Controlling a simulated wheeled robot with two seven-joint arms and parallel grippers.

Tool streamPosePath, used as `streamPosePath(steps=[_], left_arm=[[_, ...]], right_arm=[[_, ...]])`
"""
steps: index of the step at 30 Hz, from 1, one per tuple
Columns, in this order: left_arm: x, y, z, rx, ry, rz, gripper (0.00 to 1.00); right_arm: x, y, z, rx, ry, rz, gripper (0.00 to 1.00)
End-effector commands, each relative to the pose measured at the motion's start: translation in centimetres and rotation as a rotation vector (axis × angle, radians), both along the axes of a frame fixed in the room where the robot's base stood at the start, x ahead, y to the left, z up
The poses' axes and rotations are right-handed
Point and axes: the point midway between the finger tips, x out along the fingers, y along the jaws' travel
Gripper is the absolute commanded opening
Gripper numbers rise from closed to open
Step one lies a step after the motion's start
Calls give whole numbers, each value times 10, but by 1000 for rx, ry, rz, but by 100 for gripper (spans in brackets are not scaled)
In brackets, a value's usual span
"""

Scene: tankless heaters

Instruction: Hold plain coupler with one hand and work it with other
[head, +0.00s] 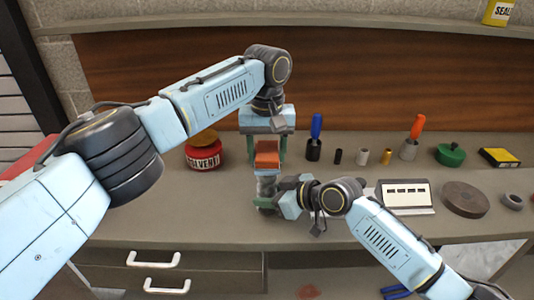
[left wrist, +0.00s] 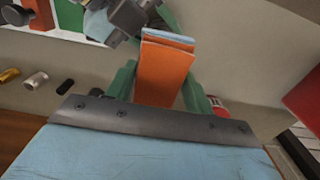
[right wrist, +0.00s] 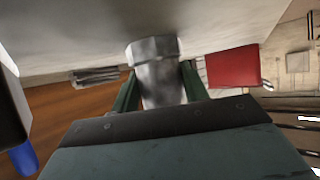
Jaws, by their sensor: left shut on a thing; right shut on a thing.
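The plain coupler (head: 265,184) is a grey metallic cylinder near the front of the counter. It also shows in the right wrist view (right wrist: 157,75), with a wider collar at its end. My right gripper (head: 266,204) is shut on it, green fingers on both sides. My left gripper (head: 267,148) comes down from above, shut on an orange-brown block or folded pad (head: 267,158). In the left wrist view this pad (left wrist: 165,70) has a light blue edge and hides the coupler. The pad sits right above the coupler in the head view; I cannot tell if they touch.
A red solvent can (head: 203,155) stands left of my left gripper. Blue-handled (head: 316,135) and orange-handled (head: 413,135) tools and small cylinders stand along the back. A white box (head: 405,194), brown disc (head: 465,199) and grey ring (head: 512,201) lie right. The counter's front left is clear.

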Motion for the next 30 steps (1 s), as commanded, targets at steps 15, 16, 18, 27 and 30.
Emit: streamPosePath(steps=[15, 16, 18, 27, 30], left_arm=[[-34, 1, -2, -1, 4, -3, 31], [-36, 0, -2, -1, 4, -3, 31], [-29, 0, -2, -1, 4, 1, 31], [-9, -1, -1, -1, 3, 2, 31], [-3, 0, -1, -1, 2, 2, 31]], right_arm=[[-4, -2, -11, -16, 18, 2, 26], [-4, -2, -11, -16, 18, 2, 26], [-4, -2, -11, -16, 18, 2, 26], [-4, -2, -11, -16, 18, 2, 26], [-4, -2, -11, -16, 18, 2, 26]])
